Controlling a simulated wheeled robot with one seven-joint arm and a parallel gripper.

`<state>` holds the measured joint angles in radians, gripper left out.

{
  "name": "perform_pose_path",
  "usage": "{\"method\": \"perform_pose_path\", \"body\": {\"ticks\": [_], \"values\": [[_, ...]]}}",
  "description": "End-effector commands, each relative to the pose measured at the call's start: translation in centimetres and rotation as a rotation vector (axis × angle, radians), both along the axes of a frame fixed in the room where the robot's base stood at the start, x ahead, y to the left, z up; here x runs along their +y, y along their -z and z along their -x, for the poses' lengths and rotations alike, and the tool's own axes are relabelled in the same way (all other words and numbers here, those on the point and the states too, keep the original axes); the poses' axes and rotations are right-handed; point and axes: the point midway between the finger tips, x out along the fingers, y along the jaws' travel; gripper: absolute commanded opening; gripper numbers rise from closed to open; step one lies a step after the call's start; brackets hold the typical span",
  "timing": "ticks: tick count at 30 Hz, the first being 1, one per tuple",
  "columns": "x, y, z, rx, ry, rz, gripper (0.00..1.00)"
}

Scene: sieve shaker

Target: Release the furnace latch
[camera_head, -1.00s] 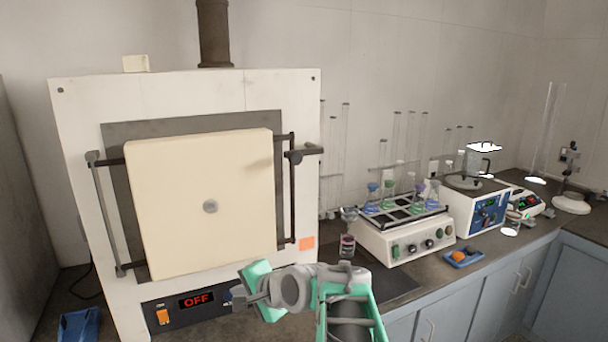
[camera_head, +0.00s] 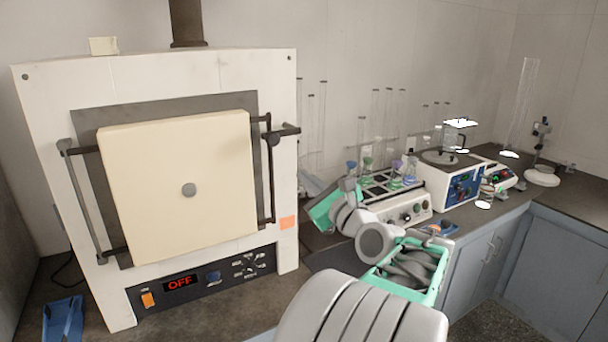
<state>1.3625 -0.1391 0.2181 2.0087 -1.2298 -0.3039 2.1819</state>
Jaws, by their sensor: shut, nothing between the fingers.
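The furnace (camera_head: 50,100) is a large white box at the left with its cream door (camera_head: 180,220) closed. A dark latch runs down the right side of the door, with a round knob (camera_head: 272,140) near its top and a short handle (camera_head: 291,130) sticking out to the right. The display (camera_head: 180,284) reads OFF. My gripper (camera_head: 309,184) is to the right of the furnace, below the latch handle and apart from it in the picture. Its grey fingers point up and left from the green hand. It is shut and empty; the fingers look small and partly blurred.
Right of my arm stand a shaker (camera_head: 405,212) with coloured flasks, a blue and white instrument (camera_head: 450,185) and a stand (camera_head: 542,178). A blue tray (camera_head: 62,325) lies at the lower left. Tall glass tubes stand behind my gripper.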

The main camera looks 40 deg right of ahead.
Motion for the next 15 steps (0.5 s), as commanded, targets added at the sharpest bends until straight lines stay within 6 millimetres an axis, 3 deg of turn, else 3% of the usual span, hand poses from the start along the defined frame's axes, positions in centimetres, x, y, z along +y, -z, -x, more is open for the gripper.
{"method": "perform_pose_path", "body": {"ticks": [9,12,15], "values": [[-1.4,-1.0,-7.0,0.001,-0.005,0.000,0.00],[-0.6,-3.1,-7.1,-0.002,-0.001,0.005,0.00],[-0.2,-4.0,-7.4,0.000,0.000,0.002,0.00]]}}
